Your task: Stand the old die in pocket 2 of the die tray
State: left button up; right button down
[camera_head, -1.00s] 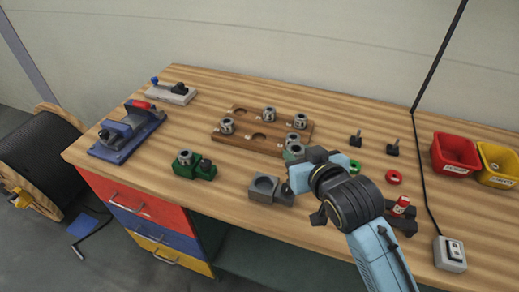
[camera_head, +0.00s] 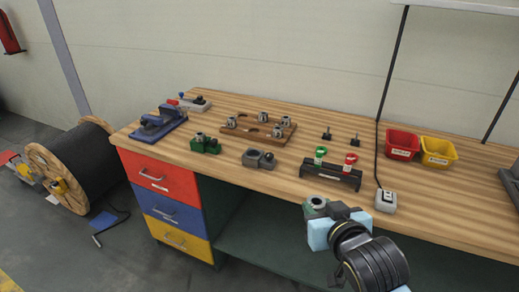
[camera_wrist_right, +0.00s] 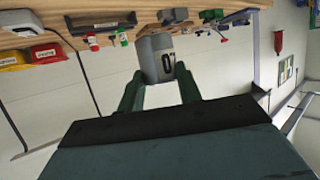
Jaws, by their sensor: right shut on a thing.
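The old die is a grey cylinder (camera_wrist_right: 155,58) marked "07". My right gripper (camera_wrist_right: 158,75) is shut on it in the wrist view, with a dark green finger on each side. In the head view my right gripper (camera_head: 316,208) holds the die in the air, in front of the bench's front edge. The die tray (camera_head: 238,134) is a brown wooden block at the back middle of the bench. Several grey dies stand in it, and a bare pocket (camera_head: 251,130) shows between them. I cannot read the pocket numbers. My left gripper is not in view.
A green fixture (camera_head: 205,146) and a grey fixture (camera_head: 257,160) sit in front of the tray. A black stand (camera_head: 330,175) with green and red tags, a switch box (camera_head: 386,201) with a cable, and red (camera_head: 402,144) and yellow (camera_head: 438,152) bins are to the right.

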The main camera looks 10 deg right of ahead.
aim_at(259, 128)
jog(key=u, duration=0.65)
jog(key=i, duration=0.6)
jog(key=u, duration=0.4)
jog(key=i, duration=1.25)
jog(key=z, duration=1.2)
jog(key=i, duration=0.5)
jog(key=z, duration=0.5)
